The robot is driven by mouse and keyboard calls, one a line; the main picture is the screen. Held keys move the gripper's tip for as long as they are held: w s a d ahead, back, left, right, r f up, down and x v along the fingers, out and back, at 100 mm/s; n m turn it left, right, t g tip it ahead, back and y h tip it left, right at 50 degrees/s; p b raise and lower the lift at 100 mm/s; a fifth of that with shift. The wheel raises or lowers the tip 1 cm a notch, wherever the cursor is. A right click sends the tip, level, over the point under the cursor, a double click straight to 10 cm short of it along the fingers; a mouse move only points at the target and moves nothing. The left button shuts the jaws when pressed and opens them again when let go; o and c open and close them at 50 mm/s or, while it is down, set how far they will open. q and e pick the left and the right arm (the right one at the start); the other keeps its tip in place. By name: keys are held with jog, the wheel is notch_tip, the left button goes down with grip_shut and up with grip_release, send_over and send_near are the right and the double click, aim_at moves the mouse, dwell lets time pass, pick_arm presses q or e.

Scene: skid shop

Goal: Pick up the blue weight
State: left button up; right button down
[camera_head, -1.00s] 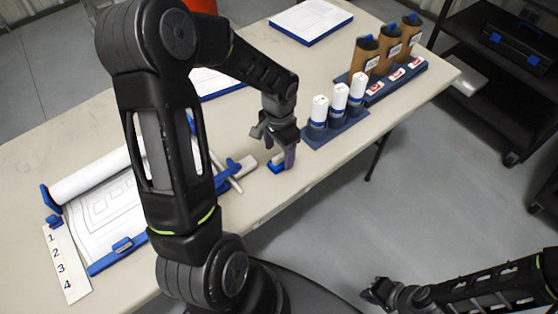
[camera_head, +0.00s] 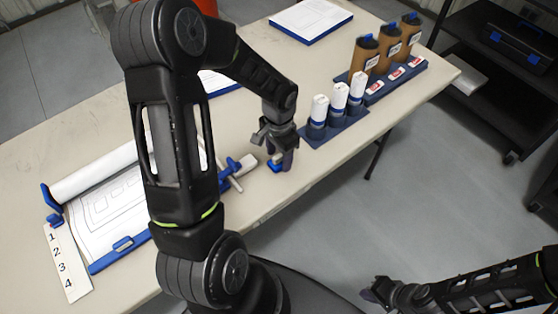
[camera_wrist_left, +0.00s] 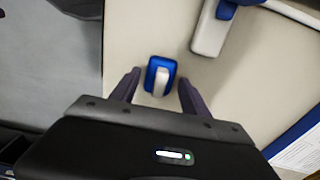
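The blue weight (camera_wrist_left: 151,73) is a small blue block with a white bar on top. It lies on the table and shows in the left wrist view between the two fingertips. My left gripper (camera_wrist_left: 156,88) is open there, with a gap on each side of the weight. In the head view the weight (camera_head: 275,163) is partly hidden by my left gripper (camera_head: 280,158), which points down over it. My right gripper (camera_head: 378,293) is low at the right, away from the table; its finger opening is not clear.
A blue and white tool (camera_head: 236,172) lies just left of the weight; it also shows in the wrist view (camera_wrist_left: 213,28). A drawing sheet (camera_head: 112,208) with blue holders lies at left. The table's front edge is close.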

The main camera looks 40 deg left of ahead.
aim_at(279, 155)
pick_arm(q)
grip_shut()
dwell(0.3)
jog(key=shift+r, duration=0.1)
dwell(0.4)
notch_tip(279, 155, up, 10)
jog(key=shift+f+b, duration=0.1)
jog(key=shift+b, duration=0.2)
dwell(0.6)
